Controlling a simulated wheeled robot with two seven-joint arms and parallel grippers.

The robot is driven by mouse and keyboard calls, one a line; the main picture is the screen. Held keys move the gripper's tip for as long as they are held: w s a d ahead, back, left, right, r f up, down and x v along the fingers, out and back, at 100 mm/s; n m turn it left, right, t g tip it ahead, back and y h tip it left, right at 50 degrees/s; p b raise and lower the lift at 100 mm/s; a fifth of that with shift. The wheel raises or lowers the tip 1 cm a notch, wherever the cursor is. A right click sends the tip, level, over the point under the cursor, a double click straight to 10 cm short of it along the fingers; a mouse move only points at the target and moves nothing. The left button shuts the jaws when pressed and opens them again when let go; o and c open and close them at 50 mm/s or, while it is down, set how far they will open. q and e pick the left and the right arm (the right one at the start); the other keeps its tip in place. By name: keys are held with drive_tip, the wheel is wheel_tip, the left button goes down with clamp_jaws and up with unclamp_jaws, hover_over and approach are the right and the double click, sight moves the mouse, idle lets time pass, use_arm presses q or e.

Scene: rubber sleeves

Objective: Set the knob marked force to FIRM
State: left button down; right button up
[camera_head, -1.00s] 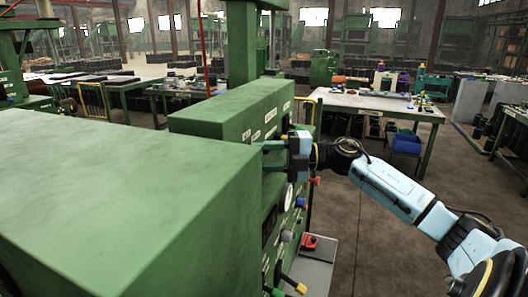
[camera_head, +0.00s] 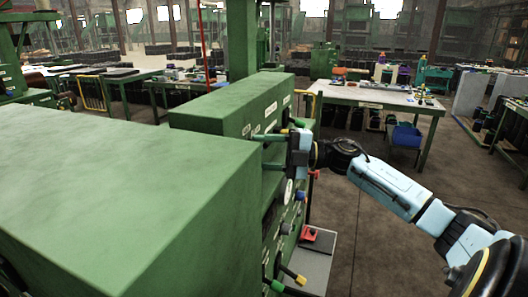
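The green machine's control face (camera_head: 270,118) is seen at a steep slant, with small white labels too small to read. I cannot tell which knob is marked force or how it is set. My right gripper (camera_head: 268,152) reaches in from the right, close to this face. Its two fingers point left and stand apart, with a gap between them. I see nothing held, but the machine's front block hides part of the area by the fingertips. A green knob (camera_head: 300,123) shows just above the gripper body. My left gripper is not in view.
Below the gripper are a blue knob (camera_head: 300,195), a grey knob (camera_head: 286,228) and a yellow-tipped lever (camera_head: 296,277). A red box (camera_head: 308,235) sits on a low ledge.

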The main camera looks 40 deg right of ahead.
drive_tip(key=shift+o, duration=0.8)
drive_tip(key=b+v, duration=0.2)
drive_tip(key=v, duration=1.1)
drive_tip(key=shift+s, duration=0.2)
drive_tip(key=shift+f, duration=0.1)
